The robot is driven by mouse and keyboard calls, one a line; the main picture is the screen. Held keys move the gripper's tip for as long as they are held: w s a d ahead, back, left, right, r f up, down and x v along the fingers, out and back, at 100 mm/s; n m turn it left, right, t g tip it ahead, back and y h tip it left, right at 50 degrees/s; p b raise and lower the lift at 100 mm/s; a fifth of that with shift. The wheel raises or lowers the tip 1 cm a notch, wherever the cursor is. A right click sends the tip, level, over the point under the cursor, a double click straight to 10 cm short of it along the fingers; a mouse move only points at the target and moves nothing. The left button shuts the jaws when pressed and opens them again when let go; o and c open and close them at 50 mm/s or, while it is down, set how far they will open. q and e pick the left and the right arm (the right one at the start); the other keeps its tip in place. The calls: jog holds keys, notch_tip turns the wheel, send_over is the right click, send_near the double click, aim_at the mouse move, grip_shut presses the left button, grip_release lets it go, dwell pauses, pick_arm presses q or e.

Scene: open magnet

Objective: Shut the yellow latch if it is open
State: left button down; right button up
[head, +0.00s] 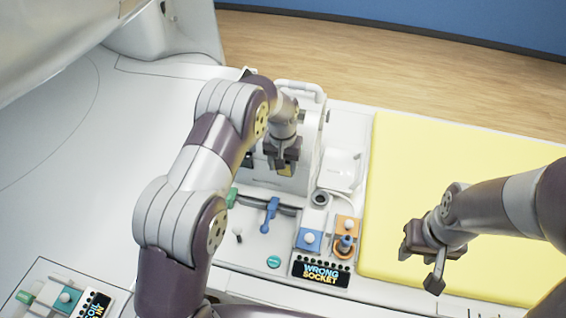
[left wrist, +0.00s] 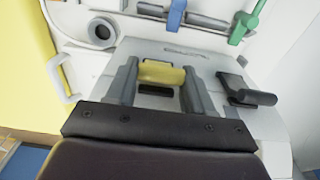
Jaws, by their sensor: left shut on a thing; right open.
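The yellow latch (left wrist: 162,75) is on the face of a light grey housing (left wrist: 215,65), with a dark slot just below it in the left wrist view. In the head view only a little of the latch (head: 287,170) shows under my left gripper (head: 284,160). My left gripper (left wrist: 160,88) is shut on the latch, with one finger at each side of it. I cannot tell from these views whether the latch is fully open or shut. My right gripper (head: 425,262) is open and empty above the yellow pad's front left corner.
A black handle (left wrist: 248,97) sticks out right of the latch. A blue lever (head: 269,214) and a green lever (head: 232,197) are in front of the housing. Blue and orange sockets (head: 345,232) stand by a "WRONG SOCKET" sign (head: 320,272). The yellow pad (head: 470,150) is clear at right.

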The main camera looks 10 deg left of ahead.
pick_arm(q)
jog(key=shift+c, duration=2.4)
grip_release()
jog(key=shift+w, duration=0.1)
notch_tip(320, 180, up, 6)
jog(key=b, duration=0.3)
notch_tip(320, 180, up, 7)
jog(key=p, duration=0.4)
jog(key=shift+s+f, duration=0.15)
jog(key=shift+s, duration=0.1)
